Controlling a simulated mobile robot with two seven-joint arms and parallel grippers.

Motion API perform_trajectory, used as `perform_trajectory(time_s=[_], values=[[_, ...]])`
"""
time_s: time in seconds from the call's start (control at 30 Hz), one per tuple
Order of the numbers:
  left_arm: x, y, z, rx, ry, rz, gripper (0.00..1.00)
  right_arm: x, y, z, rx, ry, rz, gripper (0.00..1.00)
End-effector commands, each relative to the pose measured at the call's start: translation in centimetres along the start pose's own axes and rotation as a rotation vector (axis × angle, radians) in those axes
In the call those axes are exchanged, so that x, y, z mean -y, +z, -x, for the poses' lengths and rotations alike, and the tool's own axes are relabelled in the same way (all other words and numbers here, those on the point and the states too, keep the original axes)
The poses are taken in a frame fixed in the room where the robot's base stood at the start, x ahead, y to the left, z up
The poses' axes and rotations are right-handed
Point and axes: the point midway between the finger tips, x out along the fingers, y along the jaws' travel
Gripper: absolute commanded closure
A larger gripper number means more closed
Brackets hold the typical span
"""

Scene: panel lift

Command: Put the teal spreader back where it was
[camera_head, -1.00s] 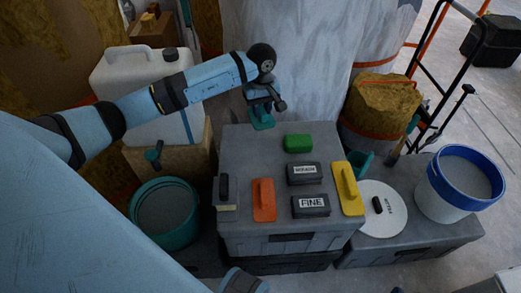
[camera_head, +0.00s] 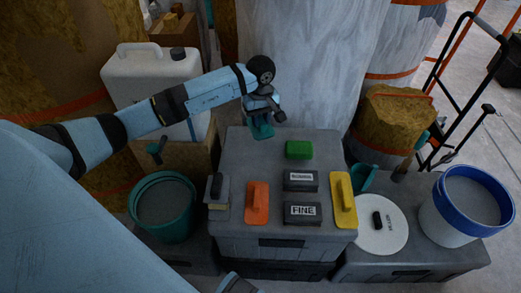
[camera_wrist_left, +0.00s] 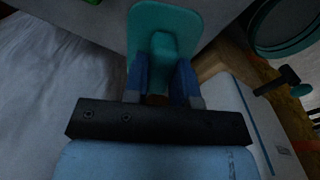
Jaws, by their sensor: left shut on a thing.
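The teal spreader (camera_head: 263,131) is in my left gripper (camera_head: 261,118), at the back left edge of the grey toolbox top (camera_head: 235,178). In the left wrist view the spreader's flat plate and handle (camera_wrist_left: 164,30) show between the two blue fingers of my left gripper (camera_wrist_left: 161,85), which is shut on the handle. I cannot tell whether the plate touches the toolbox top. My right gripper is not in view.
On the toolbox top are a green block (camera_head: 299,150), two dark labelled blocks, an orange float (camera_head: 257,202), a yellow float (camera_head: 343,200) and a dark-handled brush (camera_head: 217,191). A teal bucket (camera_head: 163,208) stands left, a blue-rimmed bucket (camera_head: 466,205) right. The toolbox's back left is bare.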

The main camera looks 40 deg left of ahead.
Motion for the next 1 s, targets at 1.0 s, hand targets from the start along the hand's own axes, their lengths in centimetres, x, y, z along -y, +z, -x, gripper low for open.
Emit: perform_trajectory(time_s=[1.0], values=[[-0.1,0.0,-13.3,-0.001,0.002,-0.001,0.94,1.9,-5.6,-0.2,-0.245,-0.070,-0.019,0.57]])
